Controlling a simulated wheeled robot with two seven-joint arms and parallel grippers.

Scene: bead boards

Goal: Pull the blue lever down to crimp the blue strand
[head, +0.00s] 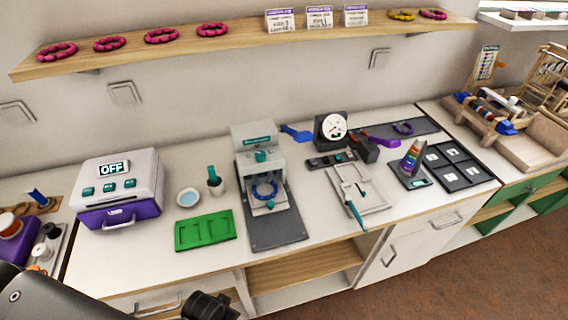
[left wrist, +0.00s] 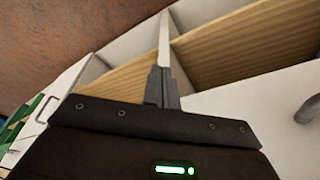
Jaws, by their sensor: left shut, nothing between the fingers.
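A grey press (head: 254,145) stands at the middle of the counter. A blue lever (head: 296,133) sticks out from its upper right side, close to level with a slight tilt. A ring of blue beads, the blue strand (head: 265,190), sits in the press's lower opening. My left gripper (left wrist: 163,88) shows in the left wrist view with its fingers shut and empty, over the counter's front and open shelves. It is apart from the lever and the press. My dark left arm enters the head view at the bottom left. My right gripper is not in view.
A green tray (head: 205,231) and a teal-handled cup (head: 215,181) stand left of the press. A white box marked OFF (head: 118,188) is farther left. A dial gauge (head: 333,129) stands close right of the lever. A wooden shelf (head: 240,40) runs above.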

